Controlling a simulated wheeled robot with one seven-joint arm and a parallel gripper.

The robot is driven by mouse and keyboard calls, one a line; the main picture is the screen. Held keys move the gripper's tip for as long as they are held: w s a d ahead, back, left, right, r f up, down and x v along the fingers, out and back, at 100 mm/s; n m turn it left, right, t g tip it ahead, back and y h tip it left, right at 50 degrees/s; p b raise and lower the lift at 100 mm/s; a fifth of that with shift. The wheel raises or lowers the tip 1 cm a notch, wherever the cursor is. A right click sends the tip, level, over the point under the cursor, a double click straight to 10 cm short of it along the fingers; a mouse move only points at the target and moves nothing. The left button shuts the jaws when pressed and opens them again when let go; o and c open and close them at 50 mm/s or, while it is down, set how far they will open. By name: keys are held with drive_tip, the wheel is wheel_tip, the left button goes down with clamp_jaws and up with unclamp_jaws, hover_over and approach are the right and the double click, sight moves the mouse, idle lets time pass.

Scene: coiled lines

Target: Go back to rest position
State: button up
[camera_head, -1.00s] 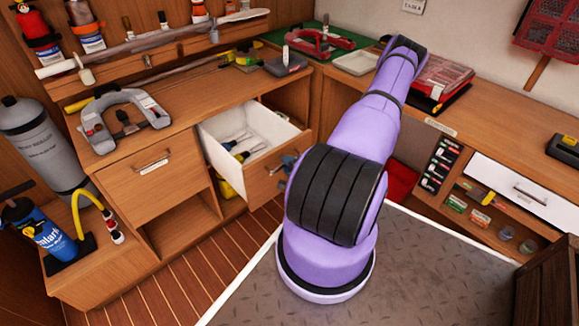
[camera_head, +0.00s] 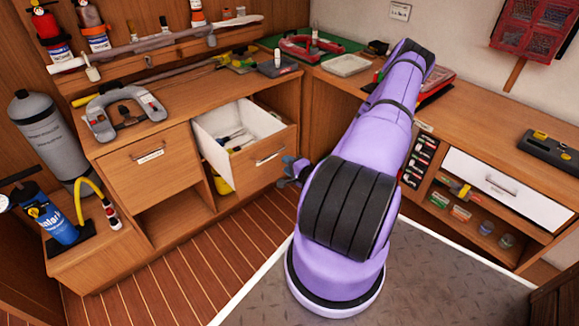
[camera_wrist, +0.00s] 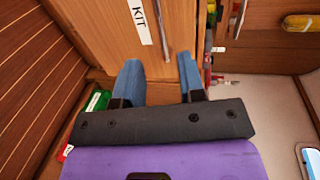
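My gripper (camera_head: 290,171) shows in the head view as small blue fingers at the lower right of the open drawer (camera_head: 268,155), low beside my purple arm. In the wrist view my gripper (camera_wrist: 159,68) has its two blue fingers parallel with a clear gap, and nothing is between them. Beyond the fingertips is a wooden front (camera_wrist: 110,30) with a "KIT" label (camera_wrist: 139,20) and a metal handle (camera_wrist: 165,28). I cannot tell the exact distance between the fingers and that front.
The open drawer holds blue- and yellow-handled tools. A grey clamp (camera_head: 122,108) lies on the left worktop. A grey cylinder (camera_head: 50,138) and a blue pump bottle (camera_head: 50,222) stand at the left. A right-hand bench (camera_head: 480,115) borders my arm. The plank floor (camera_head: 220,260) is clear.

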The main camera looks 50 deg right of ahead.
idle(0.4)
drive_tip(key=w+a+r+n+g, duration=0.3)
drive_tip(key=r+n, duration=0.2)
drive_tip(key=r, duration=0.6)
drive_tip(key=w+a+r+n+g, duration=0.25)
drive_tip(key=r+n, duration=0.25)
drive_tip(key=r, duration=0.5)
drive_tip(key=w+a+r+n+g, duration=0.3)
drive_tip(key=a+r+n, duration=0.15)
drive_tip(key=r, duration=0.65)
drive_tip(key=s+a+r+n, duration=0.2)
drive_tip(key=s+a+r, duration=0.3)
drive_tip(key=r, duration=0.4)
drive_tip(key=s+a+r+n+y, duration=0.1)
drive_tip(key=s+a+r+n, duration=0.1)
drive_tip(key=s+a+r, duration=0.3)
drive_tip(key=s+a+r+n+g+y, duration=0.1)
drive_tip(key=s+a+r, duration=0.4)
drive_tip(key=s+a, duration=0.6)
drive_tip(key=s+y, duration=0.1)
drive_tip(key=s, duration=0.1)
drive_tip(key=shift+s+r+n, duration=0.25)
drive_tip(key=shift+s+n, duration=0.1)
drive_tip(key=shift+s, duration=0.05)
drive_tip(key=shift+d+g, duration=0.1)
drive_tip(key=shift+g, duration=0.15)
